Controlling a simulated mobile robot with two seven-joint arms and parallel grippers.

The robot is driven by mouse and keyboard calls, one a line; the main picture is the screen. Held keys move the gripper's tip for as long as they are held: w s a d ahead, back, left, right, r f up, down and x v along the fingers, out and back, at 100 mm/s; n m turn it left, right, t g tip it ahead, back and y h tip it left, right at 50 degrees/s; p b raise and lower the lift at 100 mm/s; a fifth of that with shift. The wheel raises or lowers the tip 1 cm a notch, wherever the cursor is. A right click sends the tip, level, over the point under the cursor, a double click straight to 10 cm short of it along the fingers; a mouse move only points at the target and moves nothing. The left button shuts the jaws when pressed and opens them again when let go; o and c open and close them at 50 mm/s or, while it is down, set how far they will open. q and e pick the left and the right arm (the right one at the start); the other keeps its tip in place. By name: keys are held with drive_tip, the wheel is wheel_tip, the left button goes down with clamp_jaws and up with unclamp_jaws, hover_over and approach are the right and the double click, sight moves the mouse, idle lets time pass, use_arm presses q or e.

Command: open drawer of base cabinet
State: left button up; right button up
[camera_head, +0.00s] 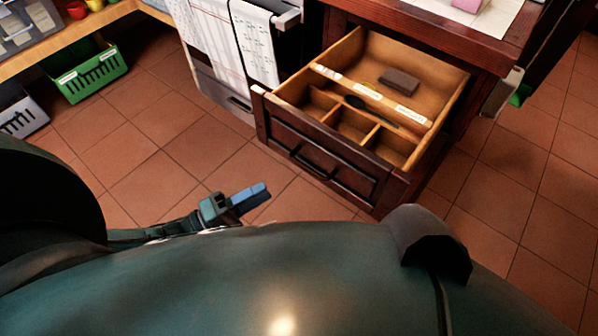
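The drawer (347,118) of the dark wood base cabinet (455,42) is pulled well out. Its light wood inside shows several small front compartments and a long rear section. Its front has a dark bar handle (309,166). A dark block (399,82) lies in the rear part and a dark spoon-like utensil (357,102) lies near the dividers. My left gripper (250,196) is low and to the left of the drawer front, apart from the handle. Its blue fingers appear close together with nothing seen between them, but their gap is unclear. My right gripper is not in view.
White towels (257,45) hang on the oven front left of the cabinet. A green crate (88,75) and a grey crate (20,113) stand at the far left under a wooden shelf (75,38). Tiled floor (165,160) is clear in front of the drawer.

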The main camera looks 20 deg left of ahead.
use_arm(q)
drive_tip(key=x, duration=1)
drive_tip(key=shift+w+d, duration=0.25)
drive_tip(key=shift+w, duration=0.05)
drive_tip(key=shift+r, duration=0.1)
drive_tip(key=shift+c, duration=0.4)
clamp_jaws()
